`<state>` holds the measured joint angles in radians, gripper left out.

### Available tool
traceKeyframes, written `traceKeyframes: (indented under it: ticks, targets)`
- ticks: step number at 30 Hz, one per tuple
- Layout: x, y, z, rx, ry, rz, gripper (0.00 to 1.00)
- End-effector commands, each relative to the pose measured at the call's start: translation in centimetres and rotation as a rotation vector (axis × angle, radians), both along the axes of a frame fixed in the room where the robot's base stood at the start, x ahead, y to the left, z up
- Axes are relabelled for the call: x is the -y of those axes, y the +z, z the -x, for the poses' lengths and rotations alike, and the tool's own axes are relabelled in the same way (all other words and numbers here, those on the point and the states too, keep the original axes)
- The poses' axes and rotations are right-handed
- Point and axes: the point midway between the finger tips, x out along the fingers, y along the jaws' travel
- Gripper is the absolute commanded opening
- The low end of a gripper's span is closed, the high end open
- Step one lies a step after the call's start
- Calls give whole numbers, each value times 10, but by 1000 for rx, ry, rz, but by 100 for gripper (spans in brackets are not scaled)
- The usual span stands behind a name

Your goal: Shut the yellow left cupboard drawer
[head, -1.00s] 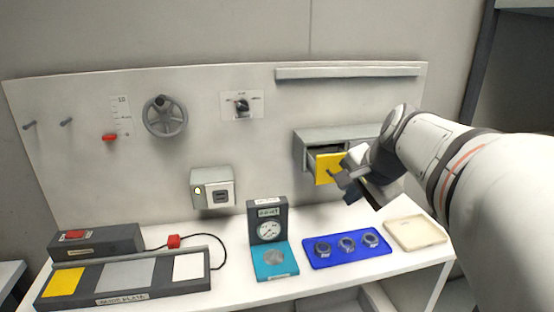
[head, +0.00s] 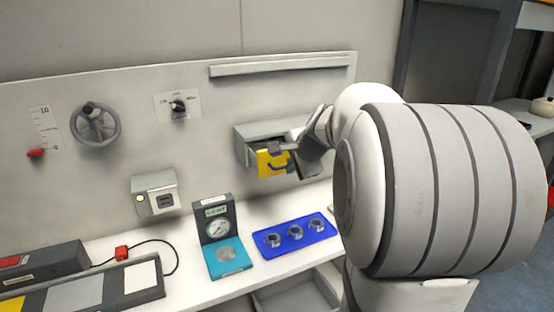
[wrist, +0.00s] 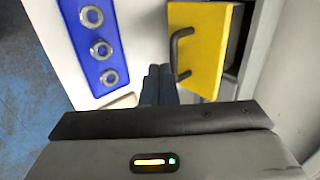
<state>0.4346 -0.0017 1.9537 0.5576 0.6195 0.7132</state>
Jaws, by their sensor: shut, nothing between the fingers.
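The yellow drawer front (head: 266,163) stands out from the grey cupboard (head: 262,130) on the wall panel, so the left drawer is open. Its dark bar handle shows in the wrist view, on the yellow front (wrist: 207,48). My gripper (head: 279,149) is at the right upper part of the yellow front in the head view. In the wrist view its fingers (wrist: 160,72) are together and empty, beside the handle's lower end. I cannot tell whether they touch the drawer. My arm hides the cupboard's right part.
A blue tray (head: 312,240) with three metal rings lies on the white table below the cupboard. A teal-based dial gauge (head: 217,232) stands to its left. A grey box (head: 155,194) is on the panel, and a long ledge (head: 284,66) runs above the cupboard.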

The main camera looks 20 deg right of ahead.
Motion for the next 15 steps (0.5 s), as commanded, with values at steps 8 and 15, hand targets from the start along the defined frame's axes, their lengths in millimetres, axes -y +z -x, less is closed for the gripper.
traceKeyframes:
  ticks: [8,15]
  targets:
    - [-1,-3,-14,-1,-1,-1,0]
    - [0,-3,-14,0,-1,-1,0]
